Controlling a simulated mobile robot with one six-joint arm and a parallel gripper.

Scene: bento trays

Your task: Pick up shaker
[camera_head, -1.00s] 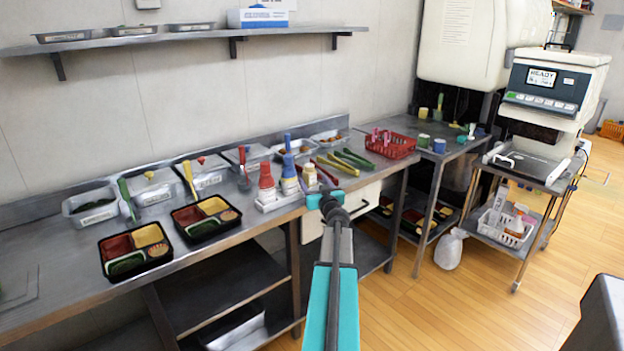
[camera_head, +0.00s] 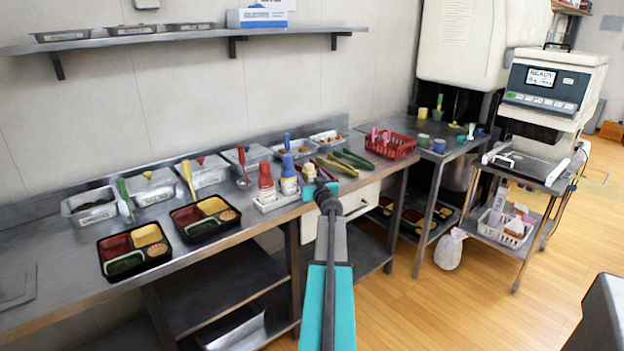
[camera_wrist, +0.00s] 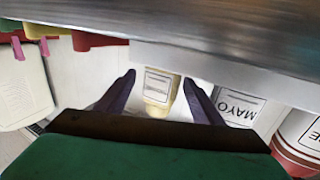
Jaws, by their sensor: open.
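The shaker (camera_head: 309,169), cream coloured with a pale label, stands at the right end of the white bottle holder on the counter. In the head view my gripper (camera_head: 322,187) is right in front of it and hides its lower part. In the wrist view the labelled shaker (camera_wrist: 158,90) shows between the two dark fingers of my open gripper (camera_wrist: 159,78). The fingers are apart and I see no contact with it.
A mayo bottle (camera_wrist: 238,104) and a red bottle (camera_head: 266,186) stand left of the shaker in the head view. Tongs (camera_head: 351,160) lie behind to the right. Bento trays (camera_head: 134,253) are further left on the counter. A red basket (camera_head: 392,144) stands on the right.

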